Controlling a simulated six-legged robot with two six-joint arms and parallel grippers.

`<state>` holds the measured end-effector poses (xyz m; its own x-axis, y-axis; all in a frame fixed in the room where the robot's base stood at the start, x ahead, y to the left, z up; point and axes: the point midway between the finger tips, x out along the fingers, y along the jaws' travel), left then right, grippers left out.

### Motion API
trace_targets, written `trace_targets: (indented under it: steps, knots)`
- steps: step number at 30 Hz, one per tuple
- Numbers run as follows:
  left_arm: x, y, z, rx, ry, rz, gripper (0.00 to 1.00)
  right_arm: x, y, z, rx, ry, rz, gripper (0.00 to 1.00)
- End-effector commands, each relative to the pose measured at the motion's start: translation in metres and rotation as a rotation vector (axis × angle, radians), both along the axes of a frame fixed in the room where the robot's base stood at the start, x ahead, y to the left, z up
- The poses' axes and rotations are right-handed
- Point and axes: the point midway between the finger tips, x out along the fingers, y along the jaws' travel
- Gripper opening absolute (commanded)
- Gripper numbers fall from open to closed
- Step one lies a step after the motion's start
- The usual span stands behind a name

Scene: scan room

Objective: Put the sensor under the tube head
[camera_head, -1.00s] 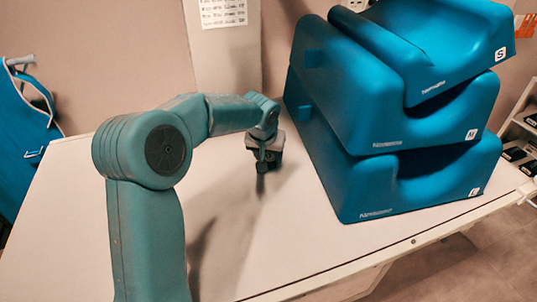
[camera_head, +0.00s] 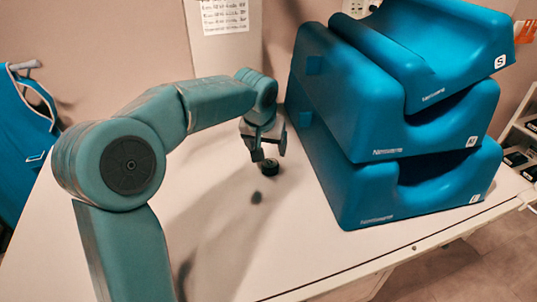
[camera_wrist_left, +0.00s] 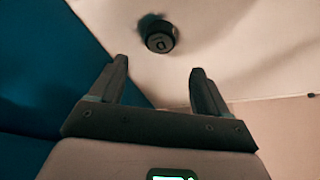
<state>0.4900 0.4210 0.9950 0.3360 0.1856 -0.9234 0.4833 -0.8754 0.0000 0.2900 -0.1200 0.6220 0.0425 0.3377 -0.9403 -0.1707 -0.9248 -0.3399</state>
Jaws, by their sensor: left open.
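A small round black puck (camera_head: 269,168) shows just below my left gripper (camera_head: 266,151), over the white table. I cannot tell for sure that it is the sensor. In the left wrist view, the puck (camera_wrist_left: 160,38) has a pale mark on its face and a dark blur beside it. It lies beyond the fingertips, apart from both fingers. My left gripper (camera_wrist_left: 158,68) is open and empty. The tube head is not in view. My right gripper is not in view.
Blue positioning blocks (camera_head: 385,120), marked S and M where readable, stand stacked at the right of the table (camera_head: 290,245), close to my gripper. A dark spot (camera_head: 257,197) lies on the tabletop. The front of the table is clear. A blue garment (camera_head: 25,135) hangs at left.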

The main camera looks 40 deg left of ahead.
Motion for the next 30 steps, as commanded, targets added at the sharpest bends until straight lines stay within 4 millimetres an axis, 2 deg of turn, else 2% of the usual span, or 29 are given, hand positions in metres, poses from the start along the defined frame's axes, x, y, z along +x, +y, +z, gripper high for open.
trace_targets:
  steps: [3,8,30]
  knots:
    - [-0.006,-0.004,0.02,0.0,-0.002,-0.001,0.77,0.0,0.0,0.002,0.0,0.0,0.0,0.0]
    - [-0.011,-0.006,0.031,0.0,0.001,0.0,0.77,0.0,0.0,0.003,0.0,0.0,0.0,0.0]
    - [-0.012,-0.007,0.032,0.0,0.001,0.0,0.77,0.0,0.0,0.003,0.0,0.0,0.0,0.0]
